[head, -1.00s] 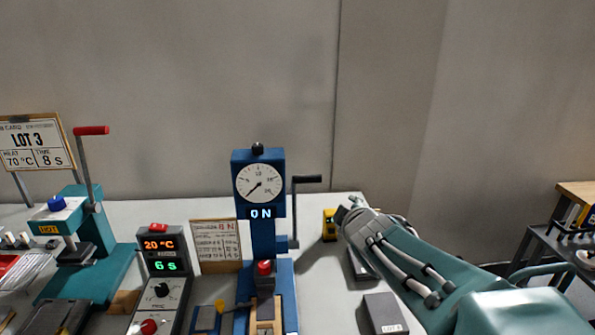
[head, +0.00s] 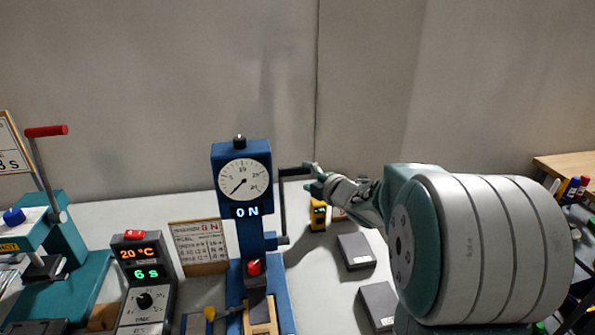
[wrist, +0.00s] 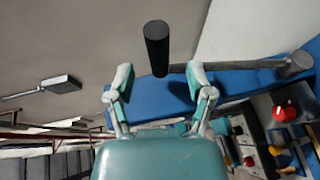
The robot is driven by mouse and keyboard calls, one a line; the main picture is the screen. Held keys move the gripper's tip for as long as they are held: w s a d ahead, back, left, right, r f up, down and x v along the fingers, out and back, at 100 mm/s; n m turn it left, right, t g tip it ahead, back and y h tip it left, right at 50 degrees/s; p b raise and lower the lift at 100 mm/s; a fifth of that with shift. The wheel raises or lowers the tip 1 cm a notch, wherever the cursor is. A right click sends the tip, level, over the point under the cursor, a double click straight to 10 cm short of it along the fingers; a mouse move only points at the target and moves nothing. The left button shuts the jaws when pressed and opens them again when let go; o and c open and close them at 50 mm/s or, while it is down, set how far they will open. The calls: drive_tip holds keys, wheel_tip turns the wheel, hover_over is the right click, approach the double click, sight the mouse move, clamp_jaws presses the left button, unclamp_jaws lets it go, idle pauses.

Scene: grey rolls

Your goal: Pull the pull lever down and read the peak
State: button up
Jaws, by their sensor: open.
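The blue pull tester (head: 254,237) stands upright on the table, with a round dial (head: 244,179) and a display reading "0 N". Its pull lever (head: 283,207) is up on the right side, with a black grip (head: 294,171) at the top pointing right. My gripper (head: 314,178) is at the right end of that grip. In the wrist view the black grip (wrist: 157,48) stands between and just beyond the two open fingertips (wrist: 163,80), and the grey lever arm (wrist: 240,66) runs right from it. I cannot tell whether a finger touches the grip.
A yellow device (head: 318,215) and grey blocks (head: 356,251) lie right of the tester. A control box (head: 145,285) showing 20 °C and 6 s and a chart card (head: 198,246) stand left. A teal press with a red-handled lever (head: 46,131) is farther left.

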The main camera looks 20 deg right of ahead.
sight(300, 173)
drive_tip(key=x, duration=0.5)
drive_tip(key=shift+a, duration=0.2)
clamp_jaws()
